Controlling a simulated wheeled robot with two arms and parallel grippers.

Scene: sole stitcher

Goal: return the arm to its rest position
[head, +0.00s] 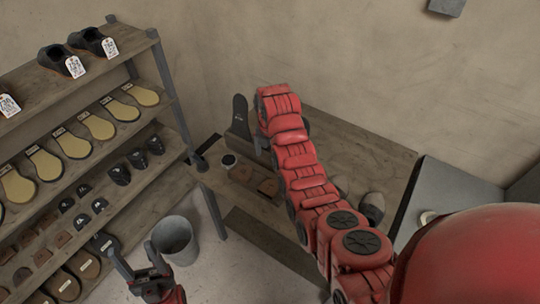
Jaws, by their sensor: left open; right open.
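My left gripper (128,246) is at the lower left with its two grey fingers spread. It is empty, in front of the shelf and beside the grey bucket. My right arm reaches from the lower right up over the wooden bench (350,130). Only a grey part of my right gripper (261,143) shows at the arm's far end; the rest is hidden behind the red links. It is open, and I see nothing held in it. A dark upright piece (240,112) stands close to its left; I cannot tell exactly what it is.
A wooden shelf (150,165) with shoes, yellow soles and dark pieces fills the left. A grey bucket (176,240) stands on the floor. Brown pieces (240,172) and a dark shoe (373,207) lie on the bench. A grey box-like surface (450,185) is at the right.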

